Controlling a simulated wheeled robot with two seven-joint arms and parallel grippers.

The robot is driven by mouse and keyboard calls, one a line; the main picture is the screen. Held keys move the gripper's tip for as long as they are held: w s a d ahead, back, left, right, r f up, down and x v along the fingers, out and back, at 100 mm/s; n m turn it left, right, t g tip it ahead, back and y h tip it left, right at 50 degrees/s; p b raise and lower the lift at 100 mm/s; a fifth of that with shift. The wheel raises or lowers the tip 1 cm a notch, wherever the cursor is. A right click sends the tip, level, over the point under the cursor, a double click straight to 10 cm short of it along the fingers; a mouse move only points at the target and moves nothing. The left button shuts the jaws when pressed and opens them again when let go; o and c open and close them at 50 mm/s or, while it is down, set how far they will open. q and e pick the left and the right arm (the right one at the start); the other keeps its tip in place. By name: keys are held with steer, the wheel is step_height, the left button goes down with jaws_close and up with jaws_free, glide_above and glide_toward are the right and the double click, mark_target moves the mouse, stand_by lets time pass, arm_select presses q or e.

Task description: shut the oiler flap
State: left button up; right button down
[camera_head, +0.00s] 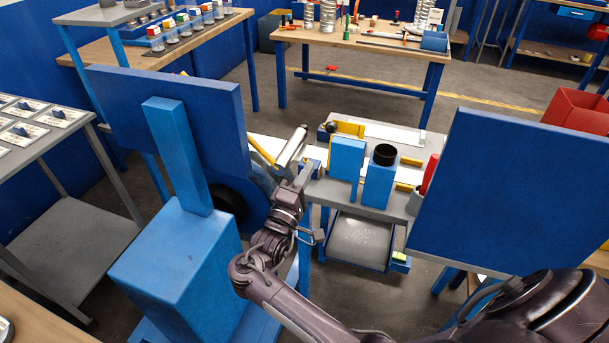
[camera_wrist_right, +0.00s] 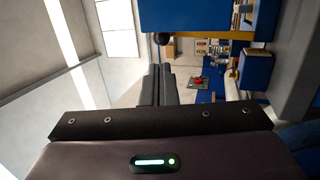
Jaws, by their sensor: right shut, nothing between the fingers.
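My right gripper (camera_head: 308,170) reaches in from the lower right, in front of the middle bench. Its fingers are shut together and empty, and in the right wrist view (camera_wrist_right: 160,70) they show side by side. Beyond them in the head view is a yellow plate (camera_head: 349,129) with a black ball knob (camera_head: 330,127), at the back of a blue box (camera_head: 347,155). I cannot tell for sure whether this plate is the oiler flap, or how far open it is. In the wrist view the black knob (camera_wrist_right: 160,39) shows above the fingertips, apart from them. My left gripper is not in view.
A blue block with a black round top (camera_head: 384,156) stands right of the blue box. Large blue panels (camera_head: 165,115) and (camera_head: 520,190) flank the bench. A grey tray (camera_head: 360,240) sits below.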

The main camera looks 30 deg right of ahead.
mark_target(327, 131)
steer(key=p+x, duration=0.2)
steer(key=x, duration=0.6)
steer(key=shift+w+d+r, duration=0.1)
steer(key=shift+d+r, duration=0.05)
steer(key=shift+d, duration=0.1)
steer(key=shift+w+d, duration=0.45)
steer(key=shift+d, duration=0.1)
steer(key=shift+r, duration=0.1)
steer(key=w+d+r+y+p, duration=0.1)
steer(key=p, duration=0.2)
steer(key=shift+g, duration=0.3)
steer(key=shift+w+d+r, duration=0.1)
steer(key=shift+w+d, duration=0.1)
steer(key=shift+d, duration=0.15)
steer(key=shift+w+d+g+y+p, duration=0.4)
steer(key=shift+w+d+y+p, duration=0.3)
steer(key=shift+w+d+p, duration=0.45)
steer(key=shift+w+d+f+b, duration=0.25)
steer(key=shift+w+d+b, duration=0.25)
steer(key=shift+d, duration=0.4)
